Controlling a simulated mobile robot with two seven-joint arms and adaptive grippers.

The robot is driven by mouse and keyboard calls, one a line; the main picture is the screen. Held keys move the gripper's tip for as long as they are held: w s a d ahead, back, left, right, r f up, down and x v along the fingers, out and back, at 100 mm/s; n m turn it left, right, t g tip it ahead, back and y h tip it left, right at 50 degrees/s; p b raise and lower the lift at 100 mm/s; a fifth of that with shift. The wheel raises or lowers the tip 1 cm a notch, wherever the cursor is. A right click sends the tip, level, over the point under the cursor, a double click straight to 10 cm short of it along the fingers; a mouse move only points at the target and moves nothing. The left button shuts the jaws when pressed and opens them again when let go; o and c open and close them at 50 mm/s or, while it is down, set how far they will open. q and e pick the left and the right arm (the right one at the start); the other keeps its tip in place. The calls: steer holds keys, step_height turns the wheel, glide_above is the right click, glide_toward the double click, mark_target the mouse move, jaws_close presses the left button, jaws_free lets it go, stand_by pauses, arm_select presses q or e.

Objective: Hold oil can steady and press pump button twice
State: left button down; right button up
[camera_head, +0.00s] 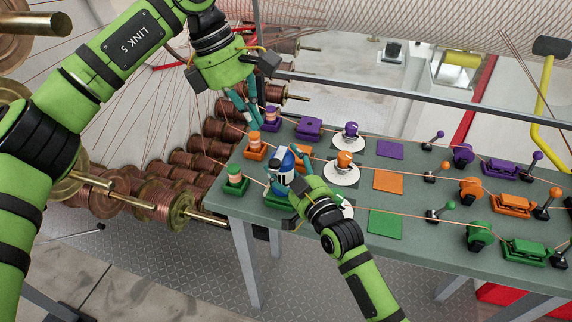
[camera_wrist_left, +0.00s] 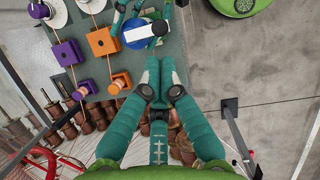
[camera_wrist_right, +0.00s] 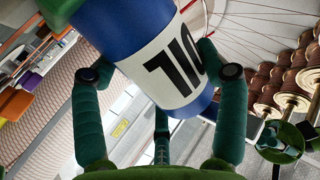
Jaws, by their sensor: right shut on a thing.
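The oil can (camera_head: 283,168) is blue with a white label and stands near the left end of the green table. My right gripper (camera_head: 294,180) is shut around its body. In the right wrist view the oil can (camera_wrist_right: 160,62) lies between both fingers, with black lettering on its label. My left gripper (camera_head: 246,112) is above and left of the can, apart from it. In the left wrist view its fingers (camera_wrist_left: 159,78) are together and empty, just below the can (camera_wrist_left: 135,36) in the picture. I cannot make out the pump button clearly.
Orange (camera_head: 255,147) and green (camera_head: 236,178) spool holders stand close by the can. Thin wires cross the table to coloured rollers and levers. Copper spools (camera_head: 170,205) on rods fill the left side. A metal rail (camera_head: 400,92) runs behind the table.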

mark_target(271, 163)
arm_select(q)
steer(key=d+n+t, duration=0.1)
steer(key=n+t, duration=0.1)
steer(key=n, duration=0.5)
steer(key=d+r+n+t+h, duration=0.1)
steer(key=n+t, duration=0.2)
steer(key=n, duration=0.4)
steer(key=s+d+n+t, duration=0.1)
steer(key=n+t, duration=0.2)
steer(key=n, duration=0.4)
steer(key=shift+d+r, duration=0.1)
steer(key=shift+r, duration=0.3)
steer(key=shift+f, duration=4.45)
steer(key=shift+f, duration=0.1)
steer(key=shift+f, duration=0.3)
